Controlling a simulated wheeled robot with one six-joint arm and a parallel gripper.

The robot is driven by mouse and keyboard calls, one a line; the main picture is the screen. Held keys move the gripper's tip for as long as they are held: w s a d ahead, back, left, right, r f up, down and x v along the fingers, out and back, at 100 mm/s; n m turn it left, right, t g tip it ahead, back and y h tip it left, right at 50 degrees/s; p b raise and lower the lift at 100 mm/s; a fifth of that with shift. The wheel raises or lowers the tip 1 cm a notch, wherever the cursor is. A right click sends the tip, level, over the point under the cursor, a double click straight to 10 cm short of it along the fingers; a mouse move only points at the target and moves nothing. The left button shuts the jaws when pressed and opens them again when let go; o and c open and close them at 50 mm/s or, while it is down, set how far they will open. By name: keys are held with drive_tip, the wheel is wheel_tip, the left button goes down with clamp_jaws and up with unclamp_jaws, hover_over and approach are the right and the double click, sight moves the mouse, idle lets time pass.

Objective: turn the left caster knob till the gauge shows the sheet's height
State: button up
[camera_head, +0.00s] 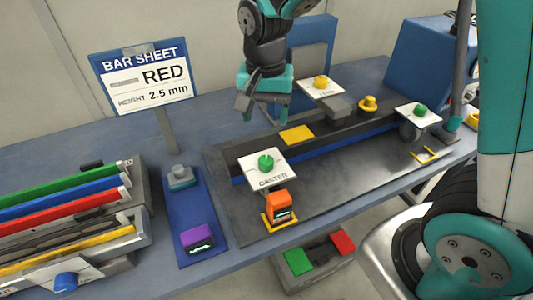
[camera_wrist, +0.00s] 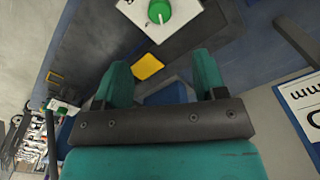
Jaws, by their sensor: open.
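The bar sheet (camera_head: 143,78) reads RED, height 2.5 mm; part of it shows at the right edge of the wrist view (camera_wrist: 305,105). The left caster knob (camera_head: 265,163) is green, on a white plate marked CASTER at the bench's front. A green knob on a white plate, seemingly the same one, shows in the wrist view (camera_wrist: 159,11). An orange gauge (camera_head: 279,205) stands in a yellow frame in front of that plate; its display is too small to read. My gripper (camera_head: 264,108) is open and empty, above and behind the left knob, apart from it.
A second green knob (camera_head: 420,110) is at the right end. A yellow knob (camera_head: 321,82) sits on a white plate behind the rail. A purple gauge (camera_head: 197,238) lies on a blue mat. A rack holds coloured bars (camera_head: 70,190) at left. A yellow pad (camera_head: 297,134) lies near the gripper.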

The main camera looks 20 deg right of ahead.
sight(266, 159)
wheel_tip(266, 159, down, 13)
drive_tip(key=shift+f+p, duration=0.1)
drive_tip(key=shift+p, duration=0.3)
drive_tip(key=c, duration=0.9)
